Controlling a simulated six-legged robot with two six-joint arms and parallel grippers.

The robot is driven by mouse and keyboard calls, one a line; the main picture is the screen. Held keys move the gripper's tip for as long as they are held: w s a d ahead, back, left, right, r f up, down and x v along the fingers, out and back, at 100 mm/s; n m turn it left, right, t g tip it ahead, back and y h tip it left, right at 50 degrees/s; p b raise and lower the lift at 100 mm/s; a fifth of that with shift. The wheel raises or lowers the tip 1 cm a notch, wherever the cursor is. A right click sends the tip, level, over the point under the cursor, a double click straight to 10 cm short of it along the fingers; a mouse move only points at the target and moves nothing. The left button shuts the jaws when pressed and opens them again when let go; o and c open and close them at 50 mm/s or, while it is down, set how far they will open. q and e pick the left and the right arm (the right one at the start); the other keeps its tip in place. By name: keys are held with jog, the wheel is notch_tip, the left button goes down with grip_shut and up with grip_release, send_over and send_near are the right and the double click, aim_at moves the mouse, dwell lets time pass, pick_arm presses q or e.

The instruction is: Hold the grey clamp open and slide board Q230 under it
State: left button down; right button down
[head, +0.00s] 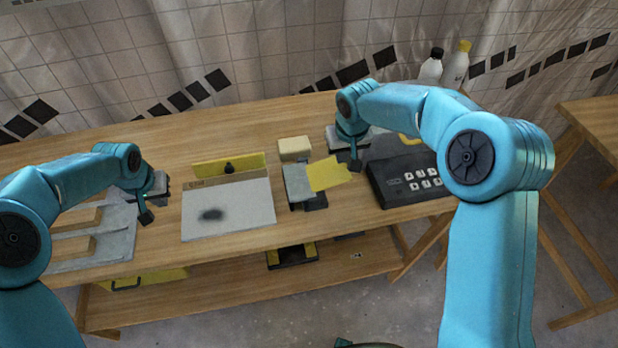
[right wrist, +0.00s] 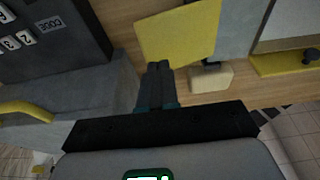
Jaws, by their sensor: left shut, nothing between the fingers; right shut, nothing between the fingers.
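A pale board (head: 228,208) with a dark smudge and a brown strip along its back edge lies flat on the table. A small label on the strip is too small to read surely; I take it as board Q230. A grey plate (head: 298,183), seemingly the grey clamp, lies to its right with a yellow flap (head: 328,174) on its right side; the flap also shows in the right wrist view (right wrist: 180,34). My right gripper (head: 355,166) is shut and empty by the flap's right edge; whether it touches is unclear. My left gripper (head: 147,216) is shut and empty, left of the board.
A yellow bar with a black knob (head: 240,160) stands behind the board. A beige block (head: 295,148) lies behind the grey plate. A black keypad box (head: 405,184) is at right. A grey rack with wooden strips (head: 113,246) is at left. Two bottles (head: 431,69) stand at the back.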

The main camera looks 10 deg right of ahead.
aim_at(179, 213)
jog(key=shift+s+f, duration=0.1)
jog(key=shift+f, duration=2.9)
pick_arm(q)
jog(key=shift+s+x, duration=0.2)
jog(key=shift+x, duration=0.6)
jog(key=shift+s+x, duration=0.2)
jog(key=shift+x, duration=0.6)
jog(key=shift+s+x, duration=0.2)
jog(key=shift+x, duration=0.65)
jog(key=shift+d+f, duration=0.1)
jog(key=shift+d, duration=0.05)
jog(key=shift+d, duration=0.55)
jog(key=shift+d, duration=0.2)
